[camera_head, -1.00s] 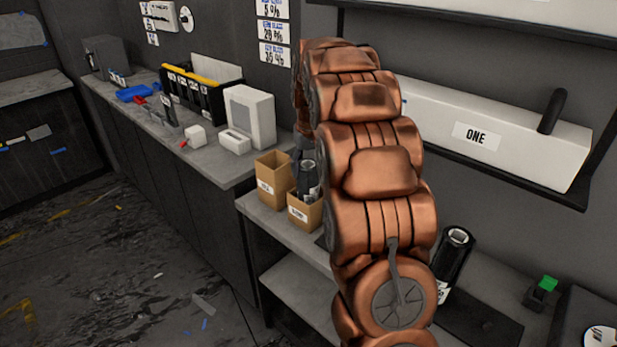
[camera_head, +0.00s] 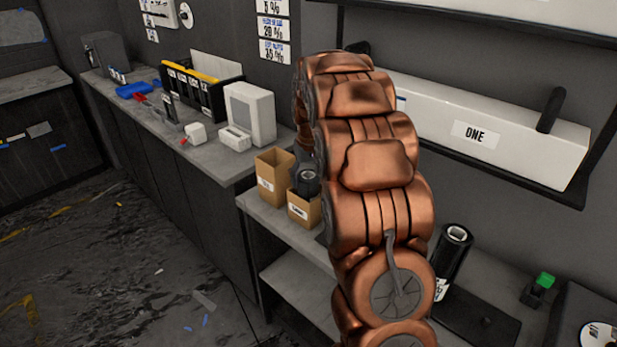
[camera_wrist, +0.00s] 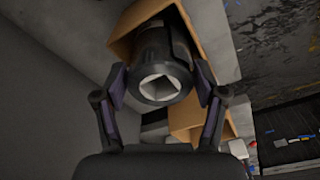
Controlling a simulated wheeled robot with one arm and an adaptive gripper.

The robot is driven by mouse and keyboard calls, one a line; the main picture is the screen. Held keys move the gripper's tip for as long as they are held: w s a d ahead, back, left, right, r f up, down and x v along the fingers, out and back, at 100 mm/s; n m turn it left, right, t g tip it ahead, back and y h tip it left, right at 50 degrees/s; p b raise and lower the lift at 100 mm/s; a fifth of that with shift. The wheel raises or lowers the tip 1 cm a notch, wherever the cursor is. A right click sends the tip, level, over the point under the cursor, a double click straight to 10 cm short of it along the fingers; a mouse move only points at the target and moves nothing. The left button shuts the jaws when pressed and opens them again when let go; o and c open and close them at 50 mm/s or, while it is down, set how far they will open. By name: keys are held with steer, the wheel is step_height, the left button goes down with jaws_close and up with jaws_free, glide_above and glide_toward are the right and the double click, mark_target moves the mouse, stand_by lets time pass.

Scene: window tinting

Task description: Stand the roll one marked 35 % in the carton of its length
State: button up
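A black roll (camera_head: 307,183) stands in the front, shorter-looking cardboard carton (camera_head: 304,211), its top end above the rim. Its mark is not readable. In the wrist view the roll's end (camera_wrist: 160,82), with a pale square core hole, faces me from inside a carton (camera_wrist: 122,46). My gripper (camera_wrist: 160,92) has its fingers spread on either side of the roll end, with slim gaps. In the head view my arm hides most of the gripper. A second carton (camera_head: 270,178) stands behind-left. Another black roll (camera_head: 454,256) stands upright on the bench at right.
A long white box marked ONE (camera_head: 490,125) lies on the wall shelf. A green-topped item (camera_head: 542,285) and a dark mat (camera_head: 480,322) are on the bench at right. A white box-shaped device (camera_head: 250,113) stands on the left counter.

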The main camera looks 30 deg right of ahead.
steer(key=shift+o, duration=1.2)
step_height(320, 180, up, 12)
steer(key=s+b, duration=0.1)
steer(key=b, duration=0.1)
steer(key=shift+s+a, duration=0.2)
steer(key=shift+a+r, duration=0.1)
steer(key=s+a+f+n+g, duration=0.1)
steer(key=s+a+f+n, duration=0.15)
steer(key=s+a, duration=1.2)
steer(key=s+a+f, duration=0.3)
steer(key=s, duration=0.4)
steer(key=s+a+f+g, duration=0.1)
steer(key=s+a+f, duration=0.2)
steer(key=s, duration=0.4)
steer(key=s+a+f+g, duration=0.1)
steer(key=s+a+f, duration=0.2)
steer(key=s, duration=0.5)
steer(key=shift+f+n, duration=0.35)
steer(key=shift+n, duration=0.1)
